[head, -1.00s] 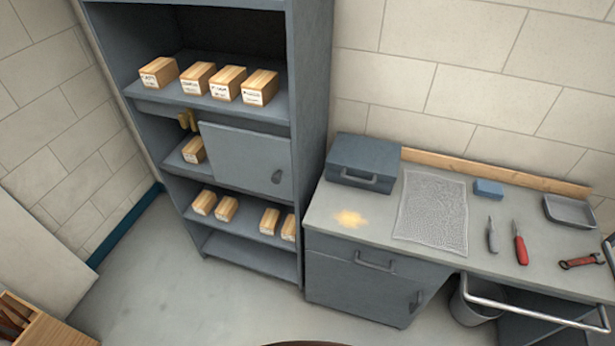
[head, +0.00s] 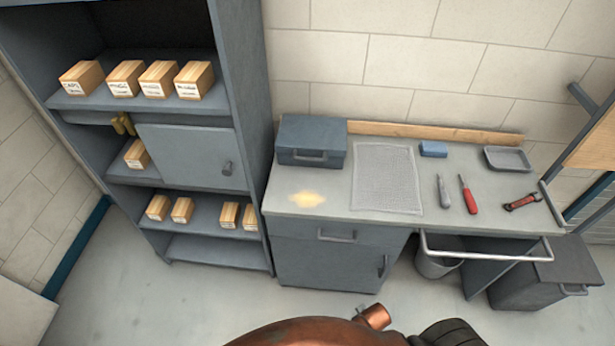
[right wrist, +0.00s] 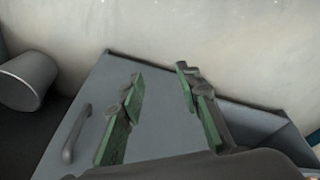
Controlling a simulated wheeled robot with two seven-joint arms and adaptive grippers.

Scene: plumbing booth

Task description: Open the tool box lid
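The tool box (head: 311,138) is a blue-grey box with a handle on its front. It stands at the back left of the workbench top (head: 330,212), and its lid looks shut. No gripper shows near it in the head view. My right gripper (right wrist: 160,70) shows in the right wrist view with its two green-padded fingers apart and nothing between them. It is in front of a grey surface with a bar handle (right wrist: 72,135); I cannot tell which furniture this is. My left gripper is not in view.
A mesh mat (head: 385,180), blue sponge (head: 433,149), red-handled tool (head: 468,196), wrench (head: 522,202) and grey tray (head: 508,160) lie right of the tool box. A tall shelf (head: 240,100) stands left. A rail (head: 485,256) runs below the bench front.

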